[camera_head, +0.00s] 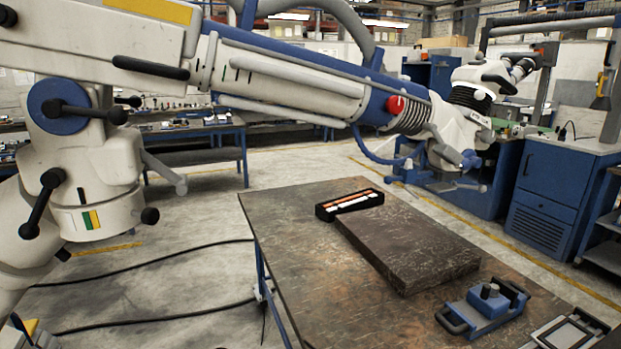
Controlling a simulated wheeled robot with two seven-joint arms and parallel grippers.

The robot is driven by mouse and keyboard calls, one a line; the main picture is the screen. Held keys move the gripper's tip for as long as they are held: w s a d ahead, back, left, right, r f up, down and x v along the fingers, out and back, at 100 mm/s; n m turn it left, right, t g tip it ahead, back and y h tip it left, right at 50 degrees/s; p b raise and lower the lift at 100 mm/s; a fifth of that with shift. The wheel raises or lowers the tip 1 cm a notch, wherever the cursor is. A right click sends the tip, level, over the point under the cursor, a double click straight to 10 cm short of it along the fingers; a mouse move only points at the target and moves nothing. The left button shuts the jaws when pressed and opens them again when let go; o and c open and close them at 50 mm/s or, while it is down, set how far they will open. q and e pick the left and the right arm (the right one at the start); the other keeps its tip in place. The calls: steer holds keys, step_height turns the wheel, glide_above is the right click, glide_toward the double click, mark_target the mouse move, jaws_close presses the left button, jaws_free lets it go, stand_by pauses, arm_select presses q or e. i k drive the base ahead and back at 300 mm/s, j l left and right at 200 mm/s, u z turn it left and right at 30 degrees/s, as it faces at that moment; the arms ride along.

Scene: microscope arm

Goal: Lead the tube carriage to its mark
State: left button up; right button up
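A large microscope arm fills the upper left, with a white tube (290,85) lying along a blue beam (330,62). I take this tube to be part of the tube carriage; I cannot tell where the carriage ends. A red knob (395,104) sits near the tube's right end. The microscope head (470,125) hangs at the beam's far right, above and behind the table. A white column (85,160) with several black handles stands at left and carries a yellow and green mark (90,219). I cannot tell which mark is the carriage's own. Neither gripper shows.
A worn brown table (315,285) holds a dark slab (405,245), a black tray (348,205) with white and orange items, and a blue handled block (485,305). A framed plate (565,335) lies at the lower right corner. Black cables (150,322) cross the floor at left.

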mark_target(100, 49)
steer(key=i+j+z, duration=0.1)
steer(key=j, duration=0.25)
steer(key=i+j+z, duration=0.25)
steer(key=i+j, duration=0.15)
steer(key=j, duration=0.35)
steer(key=i+j+z, duration=0.15)
steer(key=j, duration=0.25)
steer(key=i+j+z, duration=0.1)
steer(key=j, duration=0.3)
steer(key=i+j+z, duration=0.15)
steer(key=j, duration=0.25)
steer(key=k+j, duration=0.45)
steer(key=l+z, duration=0.15)
steer(key=z, duration=0.15)
steer(key=i+l+z, duration=0.1)
steer(key=z, duration=0.15)
steer(key=l, duration=0.1)
